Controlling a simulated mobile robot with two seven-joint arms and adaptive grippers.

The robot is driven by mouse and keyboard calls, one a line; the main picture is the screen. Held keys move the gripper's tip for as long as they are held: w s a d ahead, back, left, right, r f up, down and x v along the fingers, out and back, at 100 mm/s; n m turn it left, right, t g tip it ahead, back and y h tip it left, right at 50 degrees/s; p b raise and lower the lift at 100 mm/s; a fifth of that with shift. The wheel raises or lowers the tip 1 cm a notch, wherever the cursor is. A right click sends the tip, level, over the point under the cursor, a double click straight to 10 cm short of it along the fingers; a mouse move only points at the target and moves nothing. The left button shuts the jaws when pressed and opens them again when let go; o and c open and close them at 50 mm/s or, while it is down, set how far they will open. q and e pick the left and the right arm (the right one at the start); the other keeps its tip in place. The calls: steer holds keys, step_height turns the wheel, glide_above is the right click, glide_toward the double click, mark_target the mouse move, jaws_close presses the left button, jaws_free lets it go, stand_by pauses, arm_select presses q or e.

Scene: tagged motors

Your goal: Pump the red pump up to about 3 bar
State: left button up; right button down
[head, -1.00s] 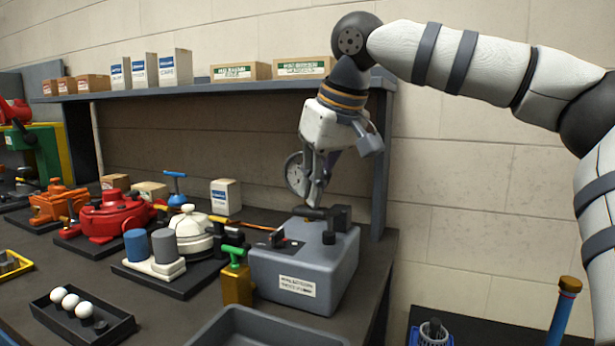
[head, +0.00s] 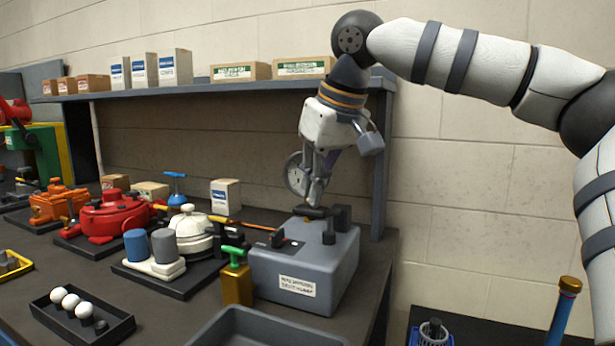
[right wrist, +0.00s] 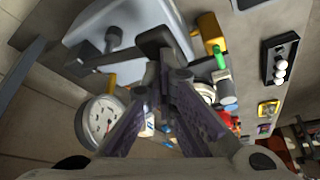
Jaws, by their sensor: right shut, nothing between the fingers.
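The red pump (head: 115,212) is a round red housing on a dark base plate at the left of the bench. A grey box (head: 300,268) with a white label stands at the bench's right end. It has a black bar handle (head: 312,212) on top and a round white dial gauge (head: 297,174) behind. The gauge (right wrist: 101,121) also shows in the right wrist view, its reading too small to tell. My right gripper (head: 315,200) is shut and empty, pointing down just above the bar handle; I cannot tell whether it touches. My left gripper is out of view.
A white pump (head: 193,232), an orange pump (head: 58,204) and a yellow block with a green handle (head: 236,282) stand nearby. A grey tray (head: 265,328) lies in front of the box. A shelf (head: 215,87) with cartons runs above the bench.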

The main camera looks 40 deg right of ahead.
step_height(320, 180, up, 5)
stand_by(0.5)
stand_by(0.3)
